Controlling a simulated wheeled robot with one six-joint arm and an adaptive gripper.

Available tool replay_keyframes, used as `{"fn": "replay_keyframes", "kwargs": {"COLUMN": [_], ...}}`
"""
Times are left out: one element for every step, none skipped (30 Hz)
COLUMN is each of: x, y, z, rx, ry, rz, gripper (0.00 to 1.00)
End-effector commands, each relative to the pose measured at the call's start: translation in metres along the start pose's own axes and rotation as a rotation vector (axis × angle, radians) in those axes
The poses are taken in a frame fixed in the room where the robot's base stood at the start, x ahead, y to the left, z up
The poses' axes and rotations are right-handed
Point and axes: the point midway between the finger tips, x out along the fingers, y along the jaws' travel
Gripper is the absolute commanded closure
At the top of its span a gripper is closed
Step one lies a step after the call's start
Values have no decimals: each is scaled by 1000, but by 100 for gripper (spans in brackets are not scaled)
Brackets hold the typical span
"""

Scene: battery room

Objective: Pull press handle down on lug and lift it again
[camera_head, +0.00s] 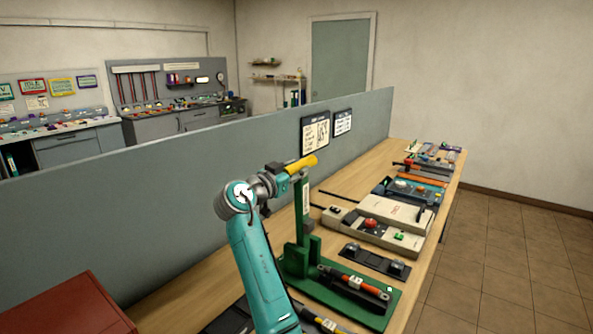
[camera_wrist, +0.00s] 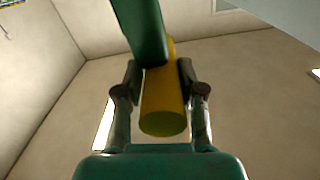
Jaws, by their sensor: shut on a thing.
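The green press (camera_head: 336,299) stands on the wooden bench, with a flat green base and an upright green column. Its yellow handle (camera_head: 301,163) is at the top of the green lever, raised high. My gripper (camera_head: 286,172) is shut on the yellow handle. In the wrist view the handle (camera_wrist: 163,105) lies between the two fingers of my gripper (camera_wrist: 160,92), with the green lever arm (camera_wrist: 139,28) above it. A dark lug-like piece with an orange-red part (camera_head: 352,284) lies on the press base. I cannot tell the lug's exact outline.
A beige box with red and green buttons (camera_head: 378,228) and a dark plate with two metal blocks (camera_head: 374,260) sit beyond the press. A grey partition (camera_head: 190,198) runs along the bench's left side. A red cabinet (camera_head: 68,306) is at lower left. Tiled floor lies right.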

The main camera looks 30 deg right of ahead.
Motion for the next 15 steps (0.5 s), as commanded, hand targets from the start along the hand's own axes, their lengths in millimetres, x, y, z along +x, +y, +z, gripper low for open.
{"fn": "replay_keyframes", "kwargs": {"x": [0,0,0,0,0,0,0,0,0,0,0,0,0,0,0], "y": [-4,-8,-12,-16,-19,-22,-24,-25,-26,-26,-27,-26,-26,-26,-26], "z": [1,2,3,4,5,6,7,7,8,8,8,8,8,8,8], "rx": [-14,-26,-44,-56,-67,-79,-87,-93,-98,-99,-100,-100,-99,-99,-99], "ry": [0,-1,0,-1,-1,-1,-2,-2,-2,-1,-1,-1,-1,-1,-1], "rz": [0,0,0,-1,-1,-1,-1,-1,-1,-1,-1,-1,-1,-1,-1], "gripper": [100,100,100,100,100,100,100,100,100,100,100,100,100,100,100]}}
